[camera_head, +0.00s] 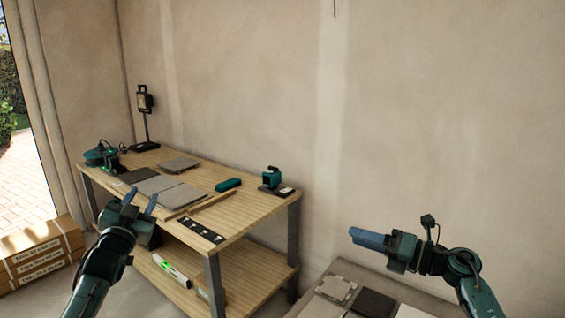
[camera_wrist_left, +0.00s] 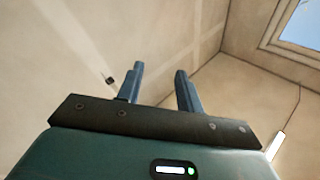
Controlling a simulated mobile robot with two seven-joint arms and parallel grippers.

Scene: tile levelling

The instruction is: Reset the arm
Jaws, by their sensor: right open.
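My left gripper (camera_head: 142,197) is in front of the wooden workbench (camera_head: 245,222) in the head view, pointing up. Its two blue fingers are apart with nothing between them. In the left wrist view the fingers of the left gripper (camera_wrist_left: 160,73) are also apart, with only wall and ceiling behind them. My right gripper (camera_head: 366,238) is at the right, raised above a low grey surface and pointing left. Its fingers overlap from this side, and no object shows in them. It is open.
The workbench holds grey tiles (camera_head: 179,196), a teal box (camera_head: 228,185), a teal tool (camera_head: 271,178) and a lamp (camera_head: 146,101). A level (camera_head: 171,269) lies on its lower shelf. Tiles (camera_head: 337,288) lie below my right gripper. Cardboard boxes (camera_head: 40,254) stand at left.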

